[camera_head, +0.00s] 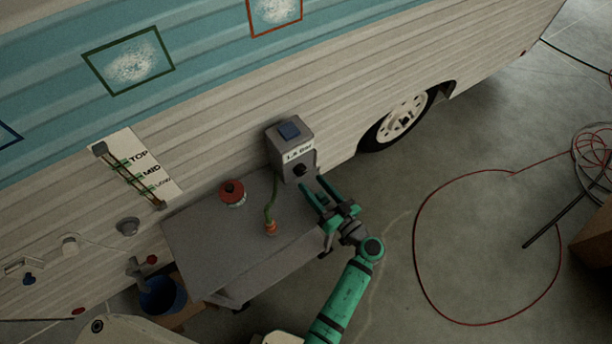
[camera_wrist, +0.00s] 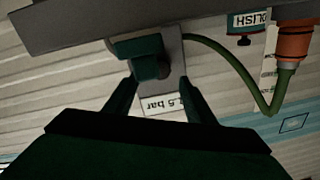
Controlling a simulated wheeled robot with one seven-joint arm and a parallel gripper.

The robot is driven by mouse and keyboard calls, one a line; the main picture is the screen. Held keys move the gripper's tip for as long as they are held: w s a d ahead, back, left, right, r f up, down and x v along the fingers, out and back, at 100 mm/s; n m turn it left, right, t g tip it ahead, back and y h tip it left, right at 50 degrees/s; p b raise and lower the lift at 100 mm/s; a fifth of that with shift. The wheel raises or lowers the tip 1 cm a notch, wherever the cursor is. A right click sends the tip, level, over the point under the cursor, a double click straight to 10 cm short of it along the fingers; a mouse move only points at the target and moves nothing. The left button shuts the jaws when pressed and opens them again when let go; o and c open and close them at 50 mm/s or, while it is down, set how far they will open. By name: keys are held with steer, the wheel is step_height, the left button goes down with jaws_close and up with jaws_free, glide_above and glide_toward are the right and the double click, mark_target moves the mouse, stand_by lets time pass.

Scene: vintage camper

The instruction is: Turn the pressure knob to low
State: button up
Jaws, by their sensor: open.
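The pressure knob (camera_head: 300,170) is a dark knob on the front of a grey box (camera_head: 279,150) with a blue square on top and a "bar" label (camera_head: 299,153). My green gripper (camera_head: 313,184) is open at the knob's front, with its fingers apart. In the wrist view the picture is upside down; the dark knob (camera_wrist: 149,67) lies between and just beyond my open fingertips (camera_wrist: 160,82). The label (camera_wrist: 161,104), reading about 1.5 bar, is partly hidden by my gripper. I cannot tell whether the fingers touch the knob, nor read its pointer.
The box stands at the back of a grey table (camera_head: 207,246) against the camper wall. A green hose (camera_head: 270,200) runs from it to an orange fitting (camera_head: 271,228). A red-topped tin (camera_head: 232,191) stands left. A red cable (camera_head: 416,250) lies on the open floor right.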

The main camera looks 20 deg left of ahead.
mark_target(303, 173)
steer(key=shift+x, duration=2.35)
steer(key=c, duration=1)
